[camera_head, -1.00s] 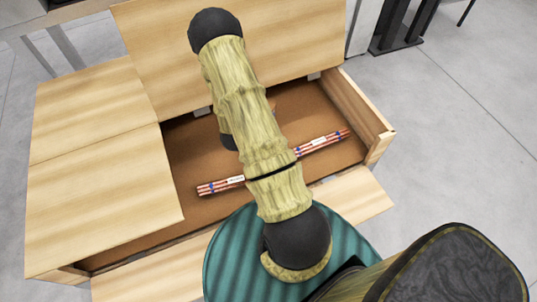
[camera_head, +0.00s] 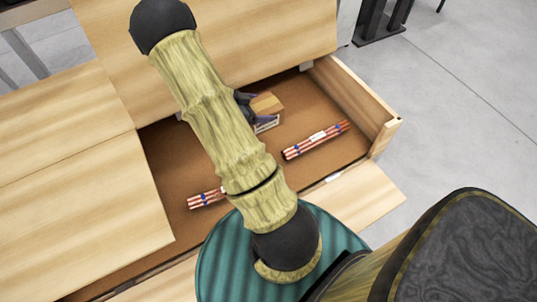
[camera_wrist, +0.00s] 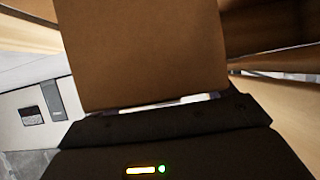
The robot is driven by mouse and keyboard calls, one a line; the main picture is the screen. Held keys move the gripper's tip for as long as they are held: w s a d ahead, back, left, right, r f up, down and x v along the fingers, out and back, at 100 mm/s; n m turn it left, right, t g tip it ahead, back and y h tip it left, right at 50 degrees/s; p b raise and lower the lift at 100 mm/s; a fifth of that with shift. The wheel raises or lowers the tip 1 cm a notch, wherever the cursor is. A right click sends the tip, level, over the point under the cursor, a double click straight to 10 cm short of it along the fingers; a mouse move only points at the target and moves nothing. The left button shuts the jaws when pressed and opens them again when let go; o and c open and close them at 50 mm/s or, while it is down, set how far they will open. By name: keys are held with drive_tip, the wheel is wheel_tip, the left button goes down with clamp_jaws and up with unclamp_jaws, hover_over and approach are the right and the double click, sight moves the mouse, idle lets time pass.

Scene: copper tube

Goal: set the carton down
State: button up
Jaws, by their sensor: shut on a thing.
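The carton (camera_head: 267,105) is a small brown box with a pale side. It shows beside my arm in the head view, over the open drawer. In the wrist view the carton (camera_wrist: 140,50) fills the upper middle, close in front of the camera. My gripper (camera_head: 248,108), dark and partly hidden behind my arm, is shut on it. The drawer (camera_head: 225,150) has a brown floor and pale wooden walls. I cannot tell whether the carton touches the drawer floor or hangs above it.
The wooden top (camera_head: 85,180) overhangs the drawer's left part. The drawer's right wall (camera_head: 350,98) stands near. Bare drawer floor lies between.

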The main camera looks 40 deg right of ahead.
drive_tip(key=shift+f+b, duration=0.75)
drive_tip(key=shift+f, duration=2.35)
drive_tip(key=shift+f, duration=0.1)
wheel_tip(320, 180, down, 4)
drive_tip(key=shift+w+r+b, duration=0.15)
drive_tip(key=shift+b, duration=0.35)
drive_tip(key=shift+s+d+r, duration=0.1)
drive_tip(key=shift+s+d, duration=0.05)
drive_tip(key=shift+s, duration=0.05)
drive_tip(key=o, duration=1.1)
drive_tip(key=shift+w+f, duration=0.1)
drive_tip(key=shift+f, duration=0.1)
drive_tip(key=shift+r, duration=0.2)
drive_tip(key=p+v, duration=0.2)
drive_tip(key=v, duration=1)
